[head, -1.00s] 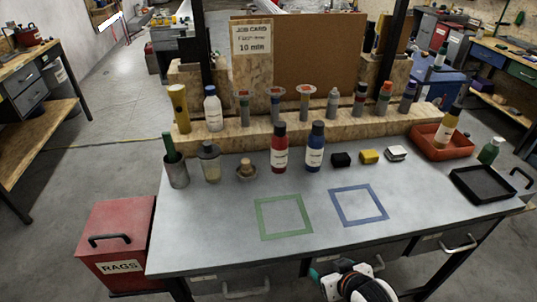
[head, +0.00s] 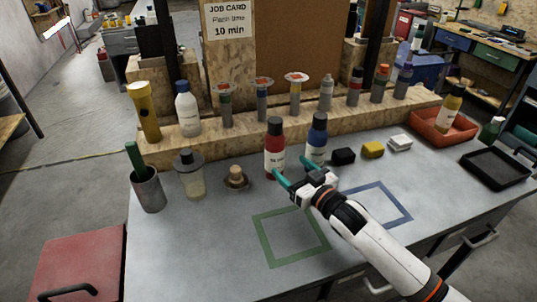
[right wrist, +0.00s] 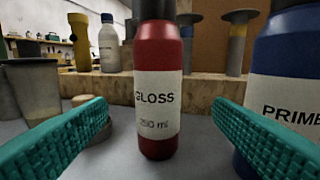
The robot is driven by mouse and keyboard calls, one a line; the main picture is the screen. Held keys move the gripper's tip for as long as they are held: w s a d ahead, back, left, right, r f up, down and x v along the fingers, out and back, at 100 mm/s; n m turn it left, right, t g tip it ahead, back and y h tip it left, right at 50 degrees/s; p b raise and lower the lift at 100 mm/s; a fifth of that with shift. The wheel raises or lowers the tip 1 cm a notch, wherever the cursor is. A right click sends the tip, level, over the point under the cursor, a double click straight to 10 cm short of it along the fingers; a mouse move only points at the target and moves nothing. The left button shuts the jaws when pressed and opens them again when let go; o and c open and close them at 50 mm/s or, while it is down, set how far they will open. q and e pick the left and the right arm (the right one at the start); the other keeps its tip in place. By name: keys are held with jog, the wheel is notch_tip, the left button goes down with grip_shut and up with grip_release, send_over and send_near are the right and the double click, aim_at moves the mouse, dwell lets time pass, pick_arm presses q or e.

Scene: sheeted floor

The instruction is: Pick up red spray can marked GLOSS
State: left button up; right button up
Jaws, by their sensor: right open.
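The red spray can (head: 274,146) stands upright on the grey bench, with a black cap and a white label. In the right wrist view the red can (right wrist: 158,60) reads GLOSS and 250 ml, and stands between and beyond my two teal fingers. My right gripper (head: 296,176) is open and empty, just in front of the can; it also shows in the right wrist view (right wrist: 160,122). A blue can (head: 316,140) stands close to the right of the red one; in the right wrist view the blue can (right wrist: 288,75) reads PRIME, partly behind the right finger. My left gripper is not in view.
A clear jar (head: 190,178), a brush pot (head: 148,190) and a small wooden-knobbed item (head: 236,178) stand to the left. A wooden ledge (head: 240,134) with several tools runs behind. Green (head: 262,240) and blue outlines (head: 398,207) are empty.

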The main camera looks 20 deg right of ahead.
aim_at(281, 158)
jog(key=x, duration=0.4)
jog(key=shift+w+a+r, duration=0.2)
jog(key=shift+r, duration=0.05)
jog(key=shift+w+a+f+p, duration=0.15)
jog(key=shift+w+p, duration=0.2)
jog(key=shift+w, duration=0.25)
jog(key=x, duration=0.3)
jog(key=shift+w+f, duration=0.15)
jog(key=shift+w, duration=0.05)
jog(key=shift+w+a+f, duration=0.1)
jog(key=shift+w+a, duration=0.15)
jog(key=shift+w, duration=0.15)
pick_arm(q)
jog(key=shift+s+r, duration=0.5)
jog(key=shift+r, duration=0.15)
pick_arm(e)
jog(key=shift+s, duration=0.1)
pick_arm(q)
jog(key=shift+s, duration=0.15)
pick_arm(e)
jog(key=c, duration=1.2)
